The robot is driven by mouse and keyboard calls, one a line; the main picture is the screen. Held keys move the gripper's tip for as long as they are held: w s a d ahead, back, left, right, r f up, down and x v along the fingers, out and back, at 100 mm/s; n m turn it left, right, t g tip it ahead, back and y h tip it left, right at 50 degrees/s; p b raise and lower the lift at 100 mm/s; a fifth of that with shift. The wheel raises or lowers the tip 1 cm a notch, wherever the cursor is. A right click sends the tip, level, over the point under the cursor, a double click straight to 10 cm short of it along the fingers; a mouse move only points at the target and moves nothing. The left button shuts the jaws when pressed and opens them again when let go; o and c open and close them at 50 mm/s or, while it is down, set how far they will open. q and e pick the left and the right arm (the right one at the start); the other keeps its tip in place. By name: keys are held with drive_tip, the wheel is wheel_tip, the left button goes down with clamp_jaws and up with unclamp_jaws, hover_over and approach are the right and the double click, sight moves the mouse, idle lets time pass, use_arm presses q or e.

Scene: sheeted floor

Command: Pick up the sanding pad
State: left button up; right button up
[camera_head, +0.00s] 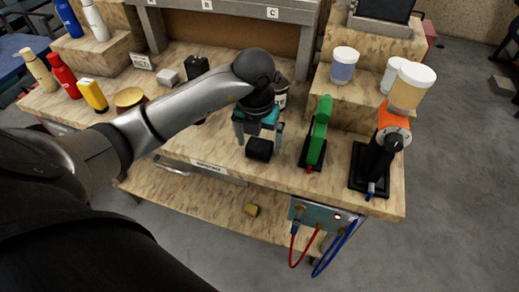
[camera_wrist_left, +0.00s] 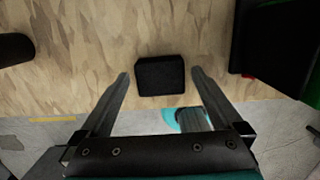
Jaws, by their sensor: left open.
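A small black block-like pad (camera_head: 259,150), which looks like the sanding pad, lies on the marbled worktop (camera_head: 226,152) near its front edge. It also shows in the left wrist view (camera_wrist_left: 158,76), dark and roughly square. My left gripper (camera_head: 258,138) points down over the pad. Its two fingers are spread apart, one on each side of the pad in the left wrist view, with visible gaps. I cannot tell how far the fingertips are above the worktop. My right gripper is not in view.
A green tool (camera_head: 320,128) in a black holder stands right of the pad. A black stand (camera_head: 375,165) with an orange-topped tool is farther right. Several bottles and a yellow container (camera_head: 93,95) stand at the left.

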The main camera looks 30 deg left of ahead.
sight(260, 144)
use_arm(q)
drive_tip(key=shift+f, duration=0.65)
drive_tip(key=shift+w, duration=0.1)
drive_tip(key=shift+r, duration=0.1)
drive_tip(key=c, duration=1.3)
wheel_tip(260, 144, up, 20)
drive_tip(key=p, duration=0.5)
